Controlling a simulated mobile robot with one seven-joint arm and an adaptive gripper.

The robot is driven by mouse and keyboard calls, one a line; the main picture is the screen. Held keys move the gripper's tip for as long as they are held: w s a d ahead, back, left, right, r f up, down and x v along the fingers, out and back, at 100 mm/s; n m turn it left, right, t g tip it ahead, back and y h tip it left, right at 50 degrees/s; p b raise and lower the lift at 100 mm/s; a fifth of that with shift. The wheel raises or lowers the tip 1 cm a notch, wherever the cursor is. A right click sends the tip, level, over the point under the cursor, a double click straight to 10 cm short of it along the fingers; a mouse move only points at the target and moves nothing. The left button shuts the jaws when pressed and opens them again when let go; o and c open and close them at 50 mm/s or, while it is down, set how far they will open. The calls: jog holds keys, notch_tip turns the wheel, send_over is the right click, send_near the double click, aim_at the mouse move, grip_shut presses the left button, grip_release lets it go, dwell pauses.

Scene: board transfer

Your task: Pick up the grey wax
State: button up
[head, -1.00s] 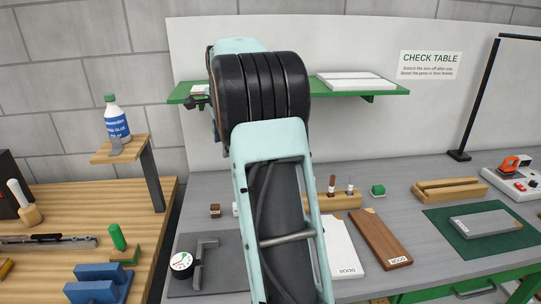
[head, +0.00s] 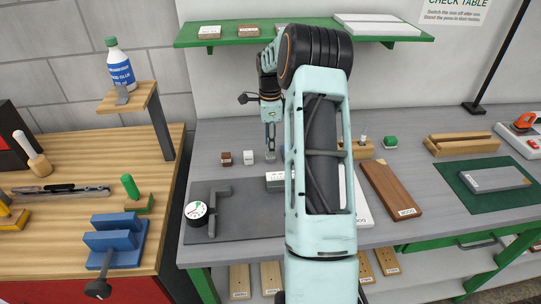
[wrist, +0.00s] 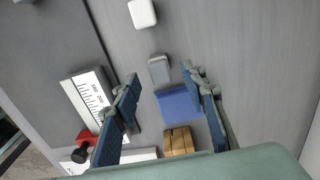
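The grey wax (wrist: 159,68) shows in the wrist view as a small rounded grey block on the bench. It lies between and just ahead of my two fingertips. My gripper (wrist: 161,76) is open, with blue-padded fingers either side and nothing held. In the head view my gripper (head: 270,150) points down over the bench, to the right of a white block (head: 248,157) and a brown block (head: 226,158). The grey wax is hard to tell from the fingertips there. The white block also shows in the wrist view (wrist: 142,13).
A blue square (wrist: 180,103) and a wooden block (wrist: 178,140) lie near the fingers. A white scale (wrist: 88,95) with a red-and-black knob is beside the left finger. A dark mat (head: 232,224) carries a dial gauge (head: 196,212). A green shelf (head: 310,38) hangs above.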

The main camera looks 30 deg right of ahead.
notch_tip(320, 180, down, 4)
jog(key=shift+r, duration=0.2)
jog(key=shift+c, duration=0.2)
grip_shut()
jog(key=shift+r, duration=0.15)
